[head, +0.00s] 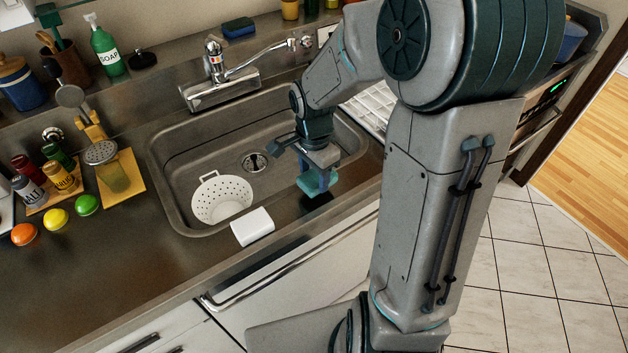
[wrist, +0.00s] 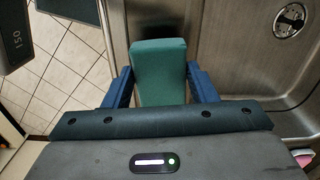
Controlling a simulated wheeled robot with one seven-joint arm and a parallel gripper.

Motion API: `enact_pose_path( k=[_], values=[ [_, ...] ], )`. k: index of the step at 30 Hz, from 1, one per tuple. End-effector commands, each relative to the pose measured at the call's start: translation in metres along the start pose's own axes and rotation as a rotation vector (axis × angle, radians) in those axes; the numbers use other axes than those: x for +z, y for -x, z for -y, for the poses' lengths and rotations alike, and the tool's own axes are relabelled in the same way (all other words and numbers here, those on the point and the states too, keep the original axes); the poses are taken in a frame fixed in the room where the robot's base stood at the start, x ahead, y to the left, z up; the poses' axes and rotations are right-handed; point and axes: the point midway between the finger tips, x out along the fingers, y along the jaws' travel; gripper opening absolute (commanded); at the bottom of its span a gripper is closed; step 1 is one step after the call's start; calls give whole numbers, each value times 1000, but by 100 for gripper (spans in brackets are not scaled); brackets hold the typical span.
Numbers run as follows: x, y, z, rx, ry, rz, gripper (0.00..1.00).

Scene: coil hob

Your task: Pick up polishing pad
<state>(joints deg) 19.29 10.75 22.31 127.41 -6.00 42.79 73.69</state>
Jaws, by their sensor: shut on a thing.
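The polishing pad is a teal-green block (wrist: 160,70) between the two blue fingers of my gripper (wrist: 160,88) in the wrist view. My gripper is shut on it. In the head view my gripper (head: 317,178) points down near the right front rim of the sink, with the teal pad (head: 318,186) at its tips. I cannot tell whether the pad touches the counter or hangs just above it.
The sink (head: 175,200) holds a white colander (head: 222,198). A white block (head: 252,226) lies at the sink's front edge. A lime (head: 87,205), lemon and orange sit on the left counter. A faucet (head: 218,75) stands behind the sink.

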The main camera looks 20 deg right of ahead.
Motion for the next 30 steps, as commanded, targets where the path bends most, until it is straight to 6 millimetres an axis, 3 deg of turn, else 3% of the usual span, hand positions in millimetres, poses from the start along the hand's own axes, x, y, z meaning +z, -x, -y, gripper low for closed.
enact_pose_path(
  k=[1, 9, 15, 21, 30],
  values=[
    [0, 11, 1, -6, 1, -5, 30],
    [-42, 47, -50, -4, -7, -4, 30],
    [-64, 68, -76, -3, -3, -2, 30],
    [-73, 77, -88, -1, -1, 0, 30],
    [-74, 79, -90, 0, 1, 0, 30]
  ],
)
